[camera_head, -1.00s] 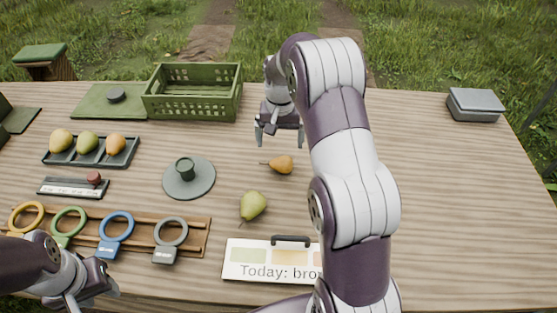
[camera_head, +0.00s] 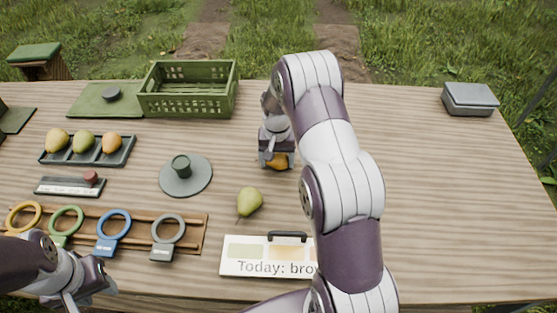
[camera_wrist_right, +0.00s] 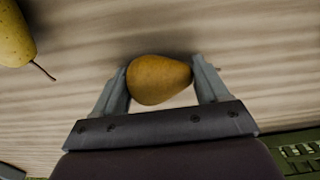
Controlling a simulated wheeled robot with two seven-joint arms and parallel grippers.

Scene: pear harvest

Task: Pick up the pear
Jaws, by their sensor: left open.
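The orange-brown pear (camera_head: 278,164) lies on the table, partly hidden by my right gripper (camera_head: 277,167) in the head view. In the right wrist view the pear (camera_wrist_right: 158,80) sits between the two fingers, which appear to touch its sides. The right gripper looks shut on it. A green pear (camera_head: 249,201) lies nearer on the table; a yellow-green pear (camera_wrist_right: 14,36) shows at the left of the wrist view. My left gripper (camera_head: 92,292) is open and empty at the lower left.
A green crate (camera_head: 190,103) stands at the back. A dark tray (camera_head: 128,156) holds three fruits at left. A round grey plate (camera_head: 202,184), a rack of coloured rings (camera_head: 193,232) and a sign (camera_head: 240,268) lie nearby. A grey box (camera_head: 470,99) stands far right. The table's right side is clear.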

